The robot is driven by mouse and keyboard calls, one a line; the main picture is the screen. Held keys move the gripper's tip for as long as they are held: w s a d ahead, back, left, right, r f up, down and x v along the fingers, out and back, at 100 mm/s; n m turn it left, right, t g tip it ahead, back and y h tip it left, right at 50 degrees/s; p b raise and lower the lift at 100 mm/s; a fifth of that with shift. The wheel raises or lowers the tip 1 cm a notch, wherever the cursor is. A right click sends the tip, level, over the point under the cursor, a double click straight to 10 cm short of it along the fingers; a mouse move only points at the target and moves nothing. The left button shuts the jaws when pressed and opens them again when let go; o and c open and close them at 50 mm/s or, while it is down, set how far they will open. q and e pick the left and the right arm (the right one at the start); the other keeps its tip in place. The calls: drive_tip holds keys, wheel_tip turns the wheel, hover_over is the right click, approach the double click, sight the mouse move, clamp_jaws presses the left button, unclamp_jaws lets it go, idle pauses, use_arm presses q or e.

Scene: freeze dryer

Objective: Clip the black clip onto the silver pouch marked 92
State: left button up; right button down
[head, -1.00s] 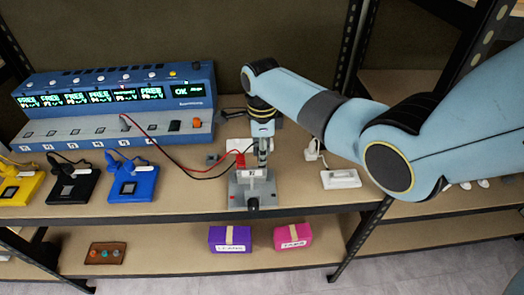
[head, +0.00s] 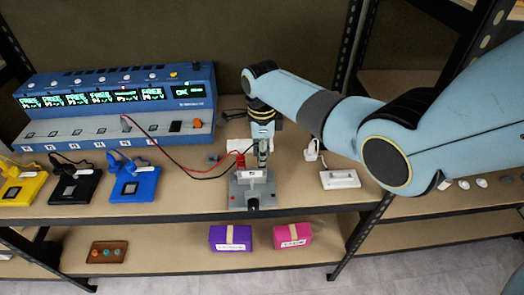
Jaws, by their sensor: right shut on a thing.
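The silver pouch (head: 252,176) lies in a grey fixture (head: 240,203) at the front middle of the bench; its small white label is too small to read. A red lead ends in a red clip (head: 240,161) at the back left of the pouch. My right gripper (head: 262,158) points down just behind the pouch and is shut on the end of the black lead. The black clip there is mostly hidden by the fingers. I cannot tell whether it touches the pouch. My left gripper is not in view.
A blue charger station (head: 118,98) with lit displays stands at the back left. Yellow (head: 20,188), black (head: 72,186) and blue (head: 134,184) cradles line the front left. A white block (head: 340,179) lies right of the fixture. Purple (head: 230,238) and pink (head: 292,236) packs sit on the lower shelf.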

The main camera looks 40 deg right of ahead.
idle(0.8)
drive_tip(key=shift+f+b, duration=0.65)
drive_tip(key=shift+f, duration=0.5)
idle(0.4)
drive_tip(key=c, duration=1.1)
unclamp_jaws()
drive_tip(key=shift+c, duration=0.2)
drive_tip(key=shift+r, duration=0.15)
